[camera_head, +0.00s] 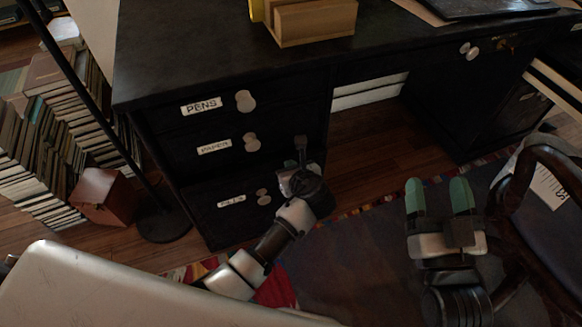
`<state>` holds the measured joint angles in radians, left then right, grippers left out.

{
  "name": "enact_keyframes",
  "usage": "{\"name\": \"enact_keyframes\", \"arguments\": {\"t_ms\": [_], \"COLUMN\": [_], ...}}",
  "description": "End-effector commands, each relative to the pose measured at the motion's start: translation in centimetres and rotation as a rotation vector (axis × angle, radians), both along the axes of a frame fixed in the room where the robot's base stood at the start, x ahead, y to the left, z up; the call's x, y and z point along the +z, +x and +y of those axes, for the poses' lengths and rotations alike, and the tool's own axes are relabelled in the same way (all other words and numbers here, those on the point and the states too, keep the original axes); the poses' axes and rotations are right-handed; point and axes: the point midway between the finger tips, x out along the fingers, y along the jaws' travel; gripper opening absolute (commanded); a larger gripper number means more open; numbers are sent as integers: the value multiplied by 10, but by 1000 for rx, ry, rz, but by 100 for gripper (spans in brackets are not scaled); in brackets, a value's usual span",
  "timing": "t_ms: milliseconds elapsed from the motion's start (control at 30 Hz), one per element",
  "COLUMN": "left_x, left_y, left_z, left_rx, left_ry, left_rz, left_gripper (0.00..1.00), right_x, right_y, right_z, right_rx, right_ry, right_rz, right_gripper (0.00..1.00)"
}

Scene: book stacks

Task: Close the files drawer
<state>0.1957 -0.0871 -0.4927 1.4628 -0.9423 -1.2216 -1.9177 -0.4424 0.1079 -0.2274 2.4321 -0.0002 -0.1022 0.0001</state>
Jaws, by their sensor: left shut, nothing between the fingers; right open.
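The black desk (235,68) has a left stack of drawers labelled PENS (167,122) and PAPER (190,158), with a bottom drawer (215,222) below them. The bottom label is too blurred to read surely, but looks like FILES. A round metal knob (263,197) sits on the bottom drawer. Its front looks about level with the drawers above; a small gap cannot be ruled out. My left gripper (301,145) is shut and empty, just right of that knob by the stack's right edge; contact cannot be told. My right gripper (438,188) is open and empty over the rug.
A dark wooden chair (522,178) stands close to the right of my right gripper. A lamp pole's round base (164,226), a reddish-brown box (101,197) and book stacks (45,150) are left of the desk. The rug (350,270) has open room before the desk.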

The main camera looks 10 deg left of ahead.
Motion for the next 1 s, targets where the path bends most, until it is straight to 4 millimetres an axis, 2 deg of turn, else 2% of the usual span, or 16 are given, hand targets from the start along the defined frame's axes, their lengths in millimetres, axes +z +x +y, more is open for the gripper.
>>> {"name": "enact_keyframes", "arguments": {"t_ms": [167, 400, 600, 1000], "left_x": [2, 3, 1, 0], "left_y": [5, 15, 21, 22], "left_z": [3, 10, 15, 16], "left_rx": [-1, -1, 2, 2], "left_ry": [1, 2, 1, 1], "left_rz": [0, -1, 0, -1], "left_gripper": [0, 0, 0, 0], "right_x": [-12, -46, -67, -72], "right_y": [2, 0, -6, -8], "right_z": [-2, -9, -14, -15], "right_rx": [-6, -23, -33, -35], "right_ry": [-30, -100, -138, -146], "right_rz": [112, 380, 535, 570], "right_gripper": [64, 64, 64, 64]}}
